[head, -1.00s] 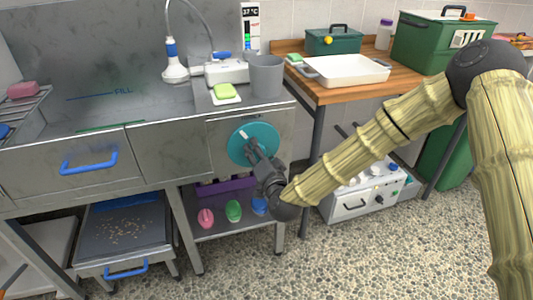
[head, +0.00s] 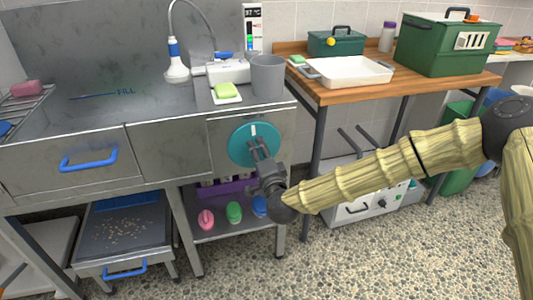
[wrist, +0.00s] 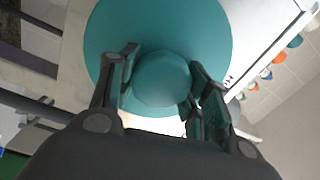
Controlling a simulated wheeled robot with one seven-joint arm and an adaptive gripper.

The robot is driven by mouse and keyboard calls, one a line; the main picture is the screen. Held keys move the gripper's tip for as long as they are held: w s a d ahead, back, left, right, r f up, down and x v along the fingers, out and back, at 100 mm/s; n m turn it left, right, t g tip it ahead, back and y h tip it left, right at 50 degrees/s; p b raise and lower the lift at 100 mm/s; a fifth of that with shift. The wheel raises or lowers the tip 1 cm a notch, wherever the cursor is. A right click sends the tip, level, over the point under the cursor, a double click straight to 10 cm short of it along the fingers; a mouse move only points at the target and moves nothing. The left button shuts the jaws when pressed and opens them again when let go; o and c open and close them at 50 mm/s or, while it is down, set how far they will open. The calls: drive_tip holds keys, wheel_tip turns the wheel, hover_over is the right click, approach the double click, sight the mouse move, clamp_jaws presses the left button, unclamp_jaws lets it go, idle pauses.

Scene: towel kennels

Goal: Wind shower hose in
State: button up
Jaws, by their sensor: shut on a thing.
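A teal round wheel (head: 240,148) is mounted on the front of the steel tub, with a white mark near its top edge. My gripper (head: 259,152) reaches it from the lower right. In the wrist view its fingers (wrist: 162,88) are closed around the round teal knob (wrist: 161,78) in the middle of the wheel (wrist: 200,28). The grey shower hose (head: 199,17) arches above the tub rim. The white shower head (head: 177,72) with a blue collar hangs at its left end. Where the hose runs inside the tub is hidden.
A wooden table (head: 330,95) with a white tray (head: 347,71) is at right. Below the wheel, a shelf (head: 235,225) holds several coloured items.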

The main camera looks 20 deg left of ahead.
drive_tip(key=shift+w+r, duration=0.2)
drive_tip(key=shift+r, duration=0.15)
drive_tip(key=o, duration=1.2)
drive_tip(key=shift+o, duration=1.2)
drive_tip(key=shift+a, duration=0.1)
drive_tip(key=shift+f, duration=0.25)
drive_tip(key=shift+s+d+f, duration=0.1)
drive_tip(key=shift+s+d, duration=0.15)
drive_tip(key=v, duration=1.1)
drive_tip(key=shift+d, duration=0.15)
drive_tip(key=shift+s, duration=0.1)
